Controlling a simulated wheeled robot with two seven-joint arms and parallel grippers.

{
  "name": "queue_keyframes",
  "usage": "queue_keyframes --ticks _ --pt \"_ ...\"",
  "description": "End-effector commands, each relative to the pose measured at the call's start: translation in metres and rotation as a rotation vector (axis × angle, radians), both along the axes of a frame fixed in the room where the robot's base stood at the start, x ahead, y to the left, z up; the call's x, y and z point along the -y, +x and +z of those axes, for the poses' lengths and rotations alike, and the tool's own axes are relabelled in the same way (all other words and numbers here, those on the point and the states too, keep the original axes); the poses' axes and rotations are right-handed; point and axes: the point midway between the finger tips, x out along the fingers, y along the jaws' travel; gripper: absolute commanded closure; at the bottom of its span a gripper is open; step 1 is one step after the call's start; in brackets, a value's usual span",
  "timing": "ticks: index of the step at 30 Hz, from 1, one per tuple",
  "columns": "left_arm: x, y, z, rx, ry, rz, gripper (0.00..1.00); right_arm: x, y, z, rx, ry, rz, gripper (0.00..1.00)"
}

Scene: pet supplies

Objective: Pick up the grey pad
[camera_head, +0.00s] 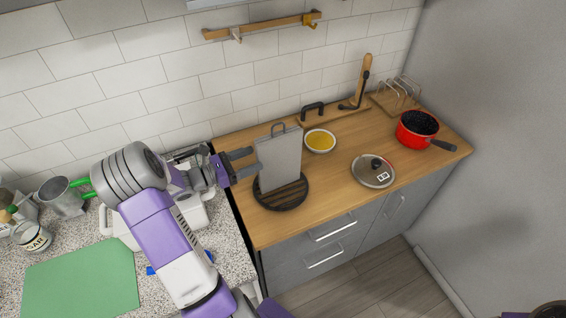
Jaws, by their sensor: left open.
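The grey pad (280,160) is a flat, upright rectangular board with a handle loop at its top. It stands over a dark round board (285,199) on the wooden counter. My left arm comes in from the lower left, and my left gripper (246,162) is open at the pad's left edge, its fingers pointing right toward it. I cannot tell whether the fingertips touch the pad or straddle its edge. My right gripper is not in view.
The wooden counter (340,189) also holds a yellow-filled bowl (320,140), a pot lid (373,170), a red pot (416,128) and a rack (398,93). A green mat (82,280), a metal pot (62,196) and a sugar jar (32,237) are at left. The counter's front middle is clear.

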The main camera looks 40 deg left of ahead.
Motion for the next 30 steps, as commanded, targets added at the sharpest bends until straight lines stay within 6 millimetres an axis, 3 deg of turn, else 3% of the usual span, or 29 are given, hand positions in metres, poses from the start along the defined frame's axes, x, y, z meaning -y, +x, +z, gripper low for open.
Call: queue_keyframes --ticks 15,24,30 --pt "0.032 0.058 -0.001 0.0 0.0 -0.002 0.35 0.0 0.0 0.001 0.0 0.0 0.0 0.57" --pt "0.034 0.062 -0.001 -0.002 0.001 -0.001 0.35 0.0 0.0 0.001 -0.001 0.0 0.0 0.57" --pt "0.034 0.062 -0.001 -0.002 0.001 -0.001 0.66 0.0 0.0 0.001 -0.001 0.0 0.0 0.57"
